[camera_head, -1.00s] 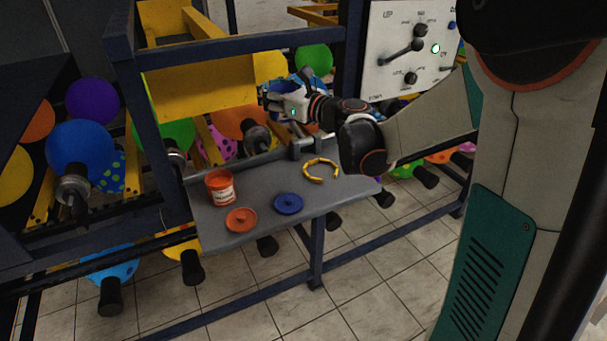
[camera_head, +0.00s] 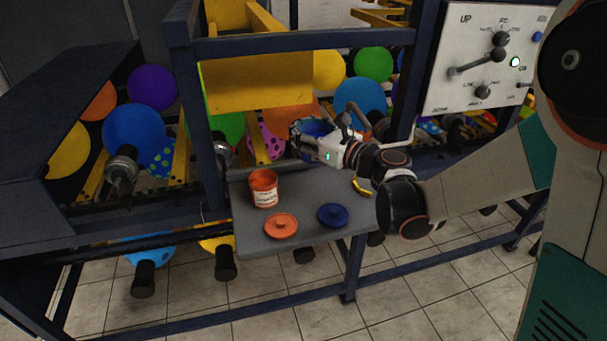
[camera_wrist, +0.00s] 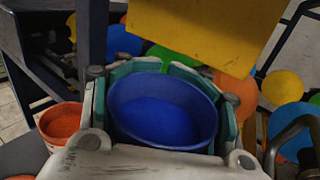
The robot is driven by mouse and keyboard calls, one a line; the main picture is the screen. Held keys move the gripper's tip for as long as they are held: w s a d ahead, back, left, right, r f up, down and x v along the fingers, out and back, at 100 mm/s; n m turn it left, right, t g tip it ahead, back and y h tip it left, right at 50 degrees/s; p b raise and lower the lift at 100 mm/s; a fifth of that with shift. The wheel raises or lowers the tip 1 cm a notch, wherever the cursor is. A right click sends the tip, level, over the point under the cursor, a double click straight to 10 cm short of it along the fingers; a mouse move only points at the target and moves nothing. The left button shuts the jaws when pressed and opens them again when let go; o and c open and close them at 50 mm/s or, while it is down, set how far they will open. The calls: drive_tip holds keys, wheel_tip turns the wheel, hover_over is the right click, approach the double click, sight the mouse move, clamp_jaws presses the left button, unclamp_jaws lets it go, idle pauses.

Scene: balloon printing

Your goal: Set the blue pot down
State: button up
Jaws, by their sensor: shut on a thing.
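My gripper (camera_head: 308,138) is shut on the blue pot (camera_wrist: 163,112). In the wrist view the pot sits between the teal-lined fingers, with its open top and blue inside facing the camera. In the head view only a small part of the pot (camera_head: 318,127) shows; the gripper hides most of it. The pot is held above the back of the grey shelf (camera_head: 310,247). I cannot tell how far above the shelf its base is.
An orange pot (camera_head: 263,189) stands on the shelf at left. An orange lid (camera_head: 281,225) and a blue lid (camera_head: 332,215) lie in front. A yellow segmented ring (camera_head: 361,187) is partly hidden by my arm. A yellow panel (camera_head: 258,82) hangs behind, and a control panel (camera_head: 480,88) stands at right.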

wheel_tip(320, 180, down, 11)
drive_tip(key=b, duration=0.3)
drive_tip(key=shift+b, duration=0.35)
drive_tip(key=shift+f, duration=0.1)
drive_tip(key=shift+f, duration=0.15)
drive_tip(key=o, duration=1.6)
drive_tip(key=shift+c, duration=0.2)
